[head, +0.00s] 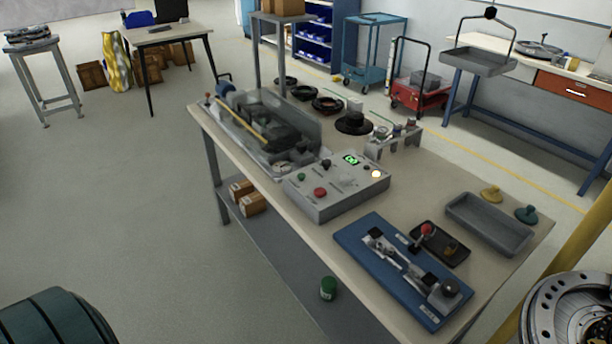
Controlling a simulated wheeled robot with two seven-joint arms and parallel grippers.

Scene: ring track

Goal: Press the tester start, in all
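The tester is a grey control box (337,207) on the workbench, near the middle of the head view. Its sloped top carries a small green button (302,177), a larger red button (321,193) and a dark knob (327,163). A display (351,159) glows green, too small to read surely. Behind and left of the box is a clear-walled enclosure (268,133) with dark machinery inside. Neither of my grippers shows in the head view, so nothing touches the box.
On the workbench (400,210), a blue fixture plate (365,258) with clamps lies right of the box. Beyond it are a small black tray (452,253) and a grey tray (478,232). Dark rings (327,104) lie at the back. Open floor (130,210) lies left of the bench.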

